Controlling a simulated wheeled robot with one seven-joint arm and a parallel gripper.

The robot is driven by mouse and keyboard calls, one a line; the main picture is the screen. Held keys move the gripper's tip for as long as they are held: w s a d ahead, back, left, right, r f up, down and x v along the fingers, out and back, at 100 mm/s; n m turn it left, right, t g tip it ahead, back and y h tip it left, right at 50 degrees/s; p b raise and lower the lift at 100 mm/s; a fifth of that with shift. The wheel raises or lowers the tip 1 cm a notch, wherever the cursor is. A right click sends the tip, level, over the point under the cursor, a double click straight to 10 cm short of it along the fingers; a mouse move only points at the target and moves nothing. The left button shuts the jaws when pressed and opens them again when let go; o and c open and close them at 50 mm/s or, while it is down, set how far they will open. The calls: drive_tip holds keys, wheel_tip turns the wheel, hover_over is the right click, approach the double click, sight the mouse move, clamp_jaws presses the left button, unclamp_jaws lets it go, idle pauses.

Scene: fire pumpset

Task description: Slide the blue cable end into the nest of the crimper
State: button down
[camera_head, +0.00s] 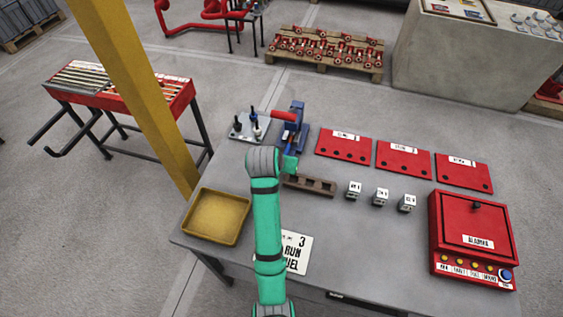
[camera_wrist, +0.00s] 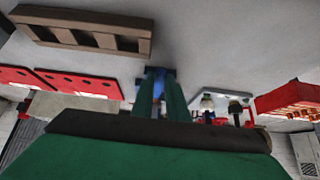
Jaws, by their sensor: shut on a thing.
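The crimper (camera_head: 297,118) is a blue upright tool with a red handle, near the back edge of the grey table. It also shows behind my fingers in the wrist view (camera_wrist: 155,73). My gripper (camera_head: 290,163) is just in front of the crimper, low over the table. In the wrist view its green fingers (camera_wrist: 160,95) are close together, shut on a narrow blue thing, which I take as the blue cable end. The cable end is mostly hidden by the fingers and the arm. The crimper's nest is hidden, so I cannot tell whether the cable end touches it.
A brown slotted block (camera_head: 312,186) lies right beside my gripper. A grey plate with dark posts (camera_head: 243,128) is left of the crimper. Red plates (camera_head: 344,145), small labelled blocks (camera_head: 381,196) and a red alarm box (camera_head: 474,240) stand right. A yellow tray (camera_head: 216,217) is front left.

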drive_tip(key=shift+w, duration=0.25)
drive_tip(key=c, duration=1.7)
unclamp_jaws()
drive_tip(key=shift+o, duration=0.2)
drive_tip(key=v, duration=1)
drive_tip(key=shift+r, duration=0.3)
drive_tip(key=shift+s, duration=0.15)
